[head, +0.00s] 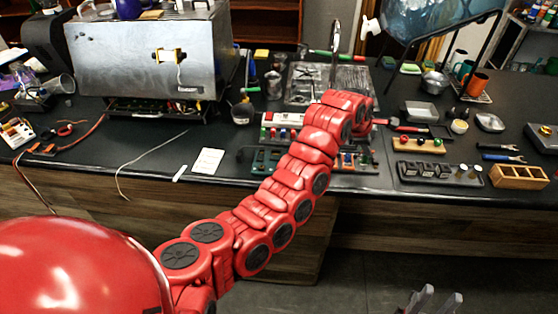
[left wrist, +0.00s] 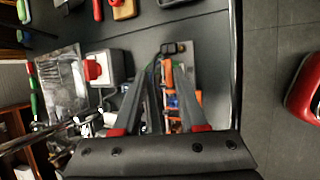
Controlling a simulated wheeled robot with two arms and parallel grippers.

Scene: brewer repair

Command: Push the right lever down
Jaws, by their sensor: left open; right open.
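My left arm crosses the head view, and its end hangs over the counter; its gripper is hidden there behind the arm. In the left wrist view my left gripper (left wrist: 157,68) is open, with its two fingers over a grey board (left wrist: 188,55) with orange parts (left wrist: 168,76) and a black block on it. I cannot tell which part is the right lever, nor whether a finger touches anything. In the head view the board (head: 264,162), with small coloured parts, is partly behind my arm. My right gripper (head: 434,301) is open at the bottom edge, low in front of the counter.
A grey box with a red button (left wrist: 92,70) stands beside the board, near the sink (left wrist: 62,85). A steel brewer (head: 150,60) stands at the back left. A wooden tray with coloured knobs (head: 419,147) and a black tray (head: 440,174) lie to the right.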

